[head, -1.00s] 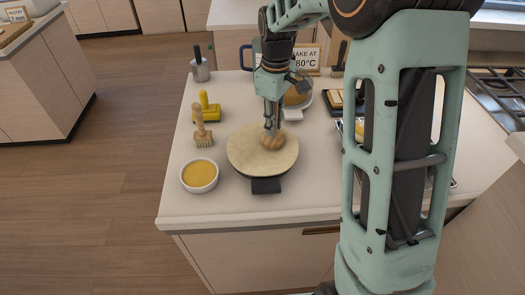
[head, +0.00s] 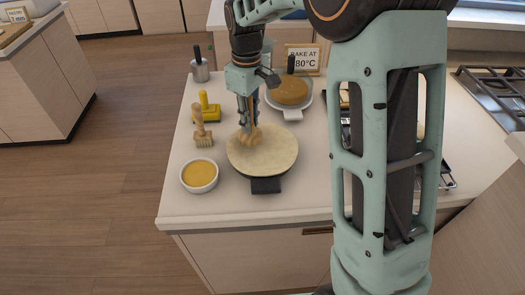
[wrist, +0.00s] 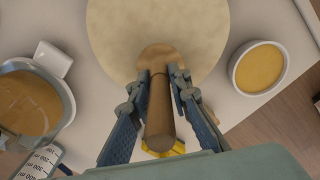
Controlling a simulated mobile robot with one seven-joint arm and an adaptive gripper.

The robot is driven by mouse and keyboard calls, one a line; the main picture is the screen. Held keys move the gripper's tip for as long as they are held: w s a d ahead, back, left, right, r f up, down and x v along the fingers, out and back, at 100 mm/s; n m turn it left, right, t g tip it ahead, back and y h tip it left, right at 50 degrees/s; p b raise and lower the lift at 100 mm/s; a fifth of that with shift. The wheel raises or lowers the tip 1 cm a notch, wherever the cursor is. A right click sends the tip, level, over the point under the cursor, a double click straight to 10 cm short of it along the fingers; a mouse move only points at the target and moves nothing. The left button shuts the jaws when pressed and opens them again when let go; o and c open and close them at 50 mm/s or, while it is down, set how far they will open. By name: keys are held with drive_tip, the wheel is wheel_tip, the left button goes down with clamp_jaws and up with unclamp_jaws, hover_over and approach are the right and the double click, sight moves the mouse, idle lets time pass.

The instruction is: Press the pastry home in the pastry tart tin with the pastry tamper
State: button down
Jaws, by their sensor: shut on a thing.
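The pastry (head: 268,156) is a pale round sheet lying over the tart tin, which it hides except for a dark tab (head: 265,185) at the front. My gripper (head: 245,131) is shut on the wooden pastry tamper (head: 250,139). The tamper's rounded head is over the far left part of the pastry in the head view; I cannot tell if it touches. In the wrist view the tamper's handle (wrist: 160,115) lies between the two fingers, with its head at the near edge of the pastry (wrist: 150,30).
A white bowl of yellow liquid (head: 199,175) stands left of the pastry. A wooden brush (head: 201,130) and a yellow tool (head: 206,107) are beyond it. A glass dish with a brown filling (head: 289,92) and a sign (head: 303,57) stand behind. The front counter edge is clear.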

wheel_tip(320, 180, down, 3)
drive_tip(key=shift+f, duration=0.2)
drive_tip(key=shift+r, duration=0.1)
wheel_tip(320, 180, up, 7)
drive_tip(key=p, duration=0.5)
drive_tip(key=shift+s, duration=0.1)
idle(0.4)
